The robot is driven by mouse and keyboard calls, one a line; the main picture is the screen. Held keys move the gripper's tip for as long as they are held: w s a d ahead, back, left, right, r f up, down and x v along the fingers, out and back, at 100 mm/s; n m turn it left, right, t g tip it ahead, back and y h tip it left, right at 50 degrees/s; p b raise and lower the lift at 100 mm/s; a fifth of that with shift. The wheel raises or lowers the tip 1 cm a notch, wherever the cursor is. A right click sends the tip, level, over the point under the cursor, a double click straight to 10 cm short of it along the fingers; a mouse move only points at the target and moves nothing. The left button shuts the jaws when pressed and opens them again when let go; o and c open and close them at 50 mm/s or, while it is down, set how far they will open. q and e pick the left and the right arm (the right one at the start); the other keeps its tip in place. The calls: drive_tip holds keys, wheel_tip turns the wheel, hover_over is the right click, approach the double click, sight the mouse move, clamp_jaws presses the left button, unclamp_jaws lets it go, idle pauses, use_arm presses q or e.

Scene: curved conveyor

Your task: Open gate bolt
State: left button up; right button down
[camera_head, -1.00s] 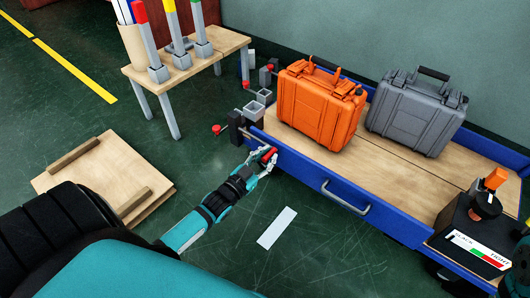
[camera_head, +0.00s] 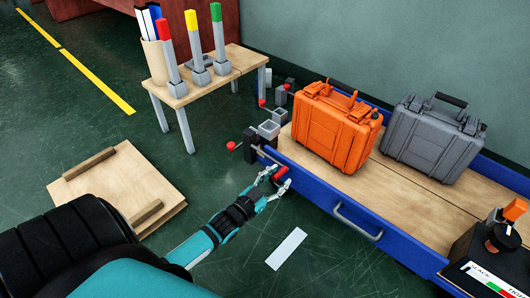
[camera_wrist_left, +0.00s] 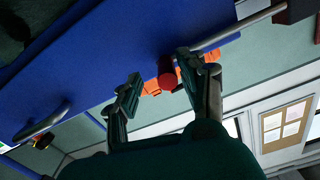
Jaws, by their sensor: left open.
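The gate bolt is a thin grey rod (camera_wrist_left: 240,24) with a red knob (camera_head: 281,171) on the blue gate panel (camera_head: 312,185) of the cart, near its left corner. The knob also shows end-on in the left wrist view (camera_wrist_left: 167,82). My left gripper (camera_head: 276,184) is open at the knob. In the left wrist view its two fingers stand on either side of the knob, with gaps showing. Whether a finger touches the knob I cannot tell. My right gripper is not in view.
An orange case (camera_head: 331,126) and a grey case (camera_head: 433,138) stand on the cart deck. A grey handle (camera_head: 357,222) sits on the blue side. Another red knob (camera_head: 231,145) is left of the corner. A small table (camera_head: 222,72) stands behind; open floor lies in front.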

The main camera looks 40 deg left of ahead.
use_arm(q)
drive_tip(key=s, duration=1)
drive_tip(key=shift+s+a, duration=0.4)
drive_tip(key=shift+a, duration=0.05)
drive_tip(key=shift+r, duration=0.1)
